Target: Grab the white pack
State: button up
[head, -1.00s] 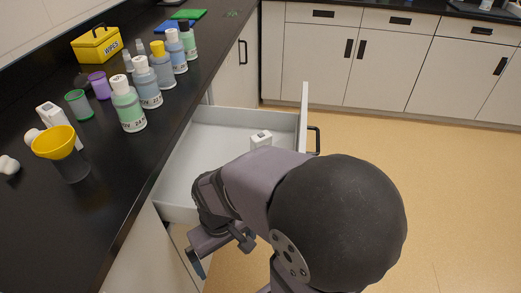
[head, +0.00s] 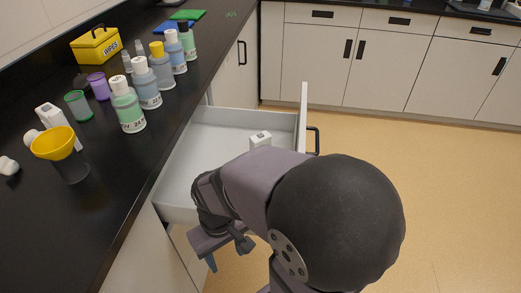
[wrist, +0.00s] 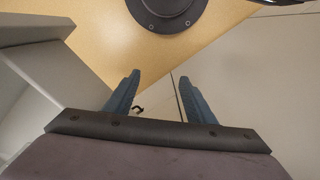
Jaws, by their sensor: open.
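A small white pack (head: 260,138) with grey marks stands inside the open drawer (head: 215,116), near its front panel. My arm partly hides its lower part. My gripper (wrist: 157,82) is open and empty in the wrist view, with its two blue fingers apart over floor and cabinet front. In the head view a blue finger (head: 211,262) shows low beside the drawer's near side, well away from the pack. The wrist view does not show the pack.
On the black counter (head: 75,225) left of the drawer stand several bottles (head: 128,108), a yellow funnel (head: 54,143), a white container (head: 50,115) and a yellow wipes box (head: 97,44). The drawer's front panel (head: 303,120) stands upright. Open floor (head: 430,170) lies right.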

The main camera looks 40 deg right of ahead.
aim_at(260, 135)
jog(key=w+d+r+m+g+y+p, duration=0.1)
jog(key=w+d+r+m+y+p, duration=0.1)
jog(key=w+d+r+m+p, duration=0.25)
jog(key=w+d+r+m+g+y+p, duration=0.1)
jog(key=w+d+r+m+p, duration=0.15)
jog(key=r+m+p, duration=0.4)
jog(key=w+d+m+h+p, duration=0.1)
jog(key=w+d+m, duration=0.1)
jog(key=w+d, duration=0.3)
jog(key=w+d+m+t+h+p, duration=0.1)
jog(key=w+d+m+h, duration=0.1)
jog(key=w+d, duration=0.3)
jog(key=w+d+m+t+h+p, duration=0.1)
jog(key=w+d+m+p, duration=0.1)
jog(key=w+d, duration=0.3)
jog(key=shift+w+d+f+m+h, duration=0.1)
jog(key=shift+d+m+h, duration=0.35)
jog(key=shift+d, duration=1.75)
jog(key=shift+s+d+f+p, duration=0.15)
jog(key=shift+f+p, duration=0.3)
jog(key=shift+f, duration=1.35)
jog(key=shift+s+d+f+p, duration=0.15)
jog(key=shift+f+p, duration=0.3)
jog(key=shift+f, duration=1.35)
jog(key=shift+w, duration=0.1)
jog(key=shift+c, duration=0.6)
